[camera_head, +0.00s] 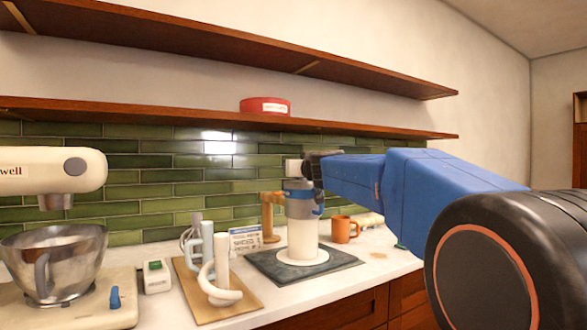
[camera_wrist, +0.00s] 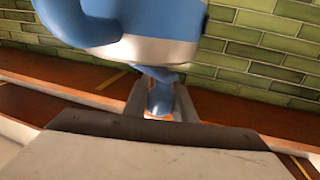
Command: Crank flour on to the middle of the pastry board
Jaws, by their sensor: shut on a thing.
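A dark square board (camera_head: 345,268), which looks like the pastry board, lies on the white counter. A grey, blue-banded flour sifter (camera_head: 299,208) stands upright above its middle. Below it a white column (camera_head: 303,240) spreads into a white disc on the board; I cannot tell whether this is flour or a stand. My gripper (camera_head: 312,170) is at the top of the sifter, its jaws partly hidden. In the wrist view, my gripper (camera_wrist: 161,103) is shut on a small blue handle (camera_wrist: 160,95) below the blue and metallic body (camera_wrist: 150,47). Orange shows between the fingertips.
A wooden board (camera_head: 235,300) with pale blue and white holders and a small card (camera_head: 246,240) lies to the left. A stand mixer (camera_head: 50,170) with a steel bowl (camera_head: 55,262) is farther left. An orange mug (camera_head: 344,229) stands behind right. A shelf (camera_head: 200,112) runs above.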

